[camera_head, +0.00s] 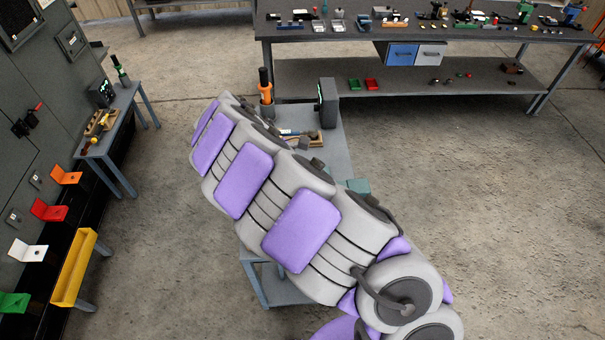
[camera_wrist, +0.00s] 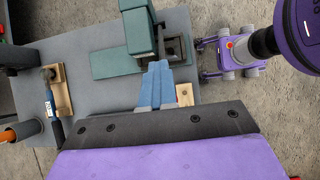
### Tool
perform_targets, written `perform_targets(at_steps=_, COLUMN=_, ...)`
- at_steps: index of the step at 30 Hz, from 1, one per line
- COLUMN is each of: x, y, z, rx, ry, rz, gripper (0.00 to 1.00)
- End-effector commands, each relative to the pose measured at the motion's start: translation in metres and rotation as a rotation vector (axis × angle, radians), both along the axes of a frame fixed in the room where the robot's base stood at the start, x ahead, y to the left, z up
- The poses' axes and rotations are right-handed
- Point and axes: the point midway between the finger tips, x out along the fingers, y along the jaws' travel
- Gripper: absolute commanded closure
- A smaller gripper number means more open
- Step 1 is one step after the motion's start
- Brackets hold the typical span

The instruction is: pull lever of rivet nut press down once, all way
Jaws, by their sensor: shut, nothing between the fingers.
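The teal rivet nut press (camera_wrist: 138,35) stands on a teal base plate on a grey bench, at the top middle of the wrist view. A dark bracket-like part shows at its right side; I cannot clearly make out the lever. My gripper (camera_wrist: 158,68) has its blue fingers together, with nothing between them. The fingertips appear just below the press in the picture, near the base plate's edge; I cannot tell whether they touch it. In the head view my arm hides most of the press, and only a teal piece (camera_head: 357,186) shows. The gripper is hidden there.
The grey bench (camera_head: 336,150) also holds a dark box (camera_head: 328,103), an orange-handled tool (camera_head: 266,92) and a wooden block (camera_wrist: 52,88) with a tool. A long workbench (camera_head: 430,38) stands behind. A panel with coloured brackets (camera_head: 50,211) is at left. Floor at right is clear.

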Motion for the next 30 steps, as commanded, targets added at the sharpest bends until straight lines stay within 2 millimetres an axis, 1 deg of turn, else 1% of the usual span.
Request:
perform_targets(at_steps=3, x=0.0, y=0.007, z=-0.007, rx=0.001, ry=0.003, rz=0.001, gripper=1.0)
perform_targets(at_steps=8, x=0.0, y=0.014, z=-0.013, rx=0.0, ry=0.002, rz=0.0, gripper=1.0)
perform_targets(at_steps=19, x=-0.001, y=0.016, z=-0.013, rx=0.0, ry=0.0, rz=-0.001, gripper=1.0)
perform_targets(at_steps=26, x=0.0, y=0.025, z=-0.022, rx=0.0, ry=0.001, rz=0.0, gripper=1.0)
perform_targets(at_steps=30, x=0.0, y=0.024, z=-0.02, rx=0.0, ry=0.0, rz=-0.001, gripper=1.0)
